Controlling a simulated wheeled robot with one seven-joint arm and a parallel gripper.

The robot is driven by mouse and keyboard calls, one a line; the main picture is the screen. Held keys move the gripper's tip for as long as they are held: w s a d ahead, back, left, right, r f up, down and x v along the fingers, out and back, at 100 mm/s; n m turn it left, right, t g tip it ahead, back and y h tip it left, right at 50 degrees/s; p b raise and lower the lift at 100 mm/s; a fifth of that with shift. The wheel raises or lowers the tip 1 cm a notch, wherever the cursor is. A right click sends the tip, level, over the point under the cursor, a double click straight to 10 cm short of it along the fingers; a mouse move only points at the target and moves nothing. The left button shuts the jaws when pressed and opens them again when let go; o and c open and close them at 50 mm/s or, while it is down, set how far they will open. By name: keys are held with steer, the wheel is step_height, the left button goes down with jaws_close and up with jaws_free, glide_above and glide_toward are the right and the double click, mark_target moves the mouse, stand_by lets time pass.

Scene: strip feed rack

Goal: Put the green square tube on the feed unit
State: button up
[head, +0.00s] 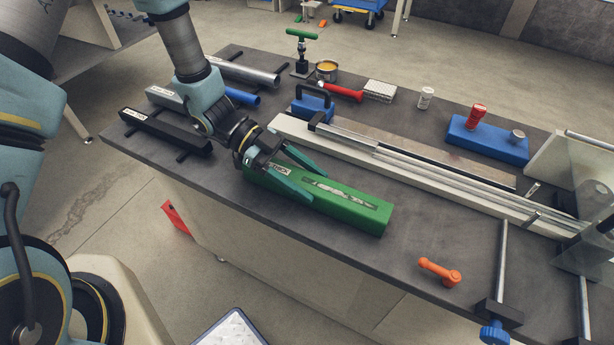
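The green square tube (345,207) lies along the front of the dark workbench, its right end pointing toward the front right. A dark label strip runs along its top. My gripper (318,190) is at the tube's left part, with its two teal fingers spread apart. One finger is near the tube's far edge and one near its front edge. I cannot tell whether they touch it. My gripper partly hides the tube's left end. A long pale rail assembly (440,180) runs behind the tube to a unit with a clear panel (597,205) at the right, which looks like the feed unit.
Black (165,132) and metal tubes lie at the bench's left. An orange handle (439,272) lies on the front right, near a clamp with a blue knob (494,333).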

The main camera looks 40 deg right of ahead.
steer(key=o, duration=0.4)
steer(key=shift+o, duration=0.2)
steer(key=shift+r, duration=0.2)
steer(key=b+v, duration=0.2)
steer(key=v, duration=1)
steer(key=shift+b, duration=0.4)
